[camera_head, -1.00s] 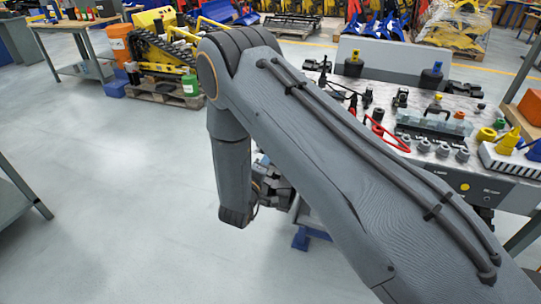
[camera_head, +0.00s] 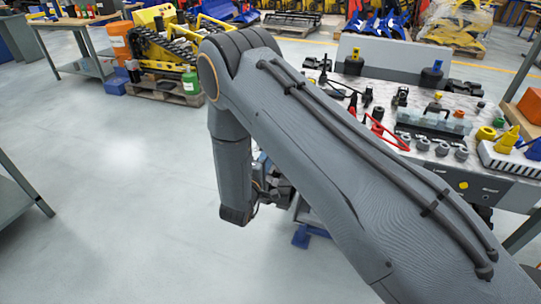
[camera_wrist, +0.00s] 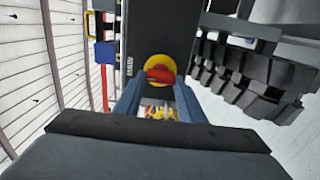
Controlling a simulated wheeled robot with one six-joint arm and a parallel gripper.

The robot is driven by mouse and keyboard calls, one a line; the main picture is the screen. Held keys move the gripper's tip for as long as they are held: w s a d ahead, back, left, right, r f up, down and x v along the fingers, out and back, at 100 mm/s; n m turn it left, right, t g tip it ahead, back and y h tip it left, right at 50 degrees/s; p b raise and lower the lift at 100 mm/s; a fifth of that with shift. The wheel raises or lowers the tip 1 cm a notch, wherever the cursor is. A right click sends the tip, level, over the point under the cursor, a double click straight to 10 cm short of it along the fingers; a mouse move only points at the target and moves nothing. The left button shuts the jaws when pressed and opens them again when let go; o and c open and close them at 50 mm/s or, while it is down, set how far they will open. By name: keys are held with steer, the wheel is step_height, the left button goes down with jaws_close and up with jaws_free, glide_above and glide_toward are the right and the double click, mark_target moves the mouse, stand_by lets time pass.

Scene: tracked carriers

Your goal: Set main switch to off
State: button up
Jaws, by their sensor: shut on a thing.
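The main switch (camera_wrist: 160,64) shows in the wrist view as a yellow round plate with a red handle (camera_wrist: 160,75), on a dark panel marked MAIN (camera_wrist: 152,28). The handle lies roughly crosswise in that view. My gripper (camera_wrist: 160,88) reaches up from below, its two blue-grey fingers on either side of the handle, shut on it. The fingertips partly cover the lower edge of the plate. In the head view my arm hides the switch, and my wrist is beside the left end of the workbench (camera_head: 465,182).
The floor to the left is open.

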steer(key=shift+s+f, duration=0.1)
steer(key=o, duration=1)
steer(key=shift+o, duration=0.2)
steer(key=v, duration=0.8)
steer(key=shift+b, duration=0.4)
